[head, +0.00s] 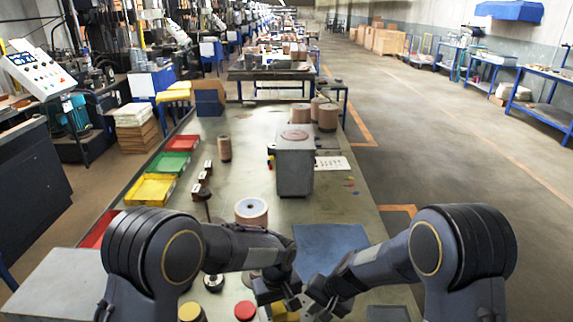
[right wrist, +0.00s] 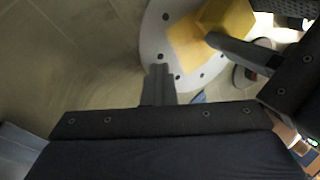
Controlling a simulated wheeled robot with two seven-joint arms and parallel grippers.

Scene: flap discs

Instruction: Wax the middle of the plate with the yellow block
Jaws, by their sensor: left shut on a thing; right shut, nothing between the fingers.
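The plate (right wrist: 152,42) is a pale round disc with small dark holes near its rim in the right wrist view. A flat yellow-orange patch (right wrist: 188,48) covers part of its middle. The yellow block (right wrist: 226,14) is at the plate beside this patch; it also shows partly at the bottom of the head view (head: 286,315). My left gripper (head: 275,297) is shut on the block, with a dark finger against it in the wrist view. My right gripper (right wrist: 160,72) is shut and empty, its tips at the plate's near rim. In the head view the arms hide most of the plate.
A blue mat (head: 330,246) lies just beyond the grippers. A grey box-shaped machine (head: 295,165) and a disc roll (head: 251,211) stand behind. Yellow (head: 148,190), green (head: 170,164) and red bins line the left edge. A red-topped tin (head: 244,311) is close to my left forearm.

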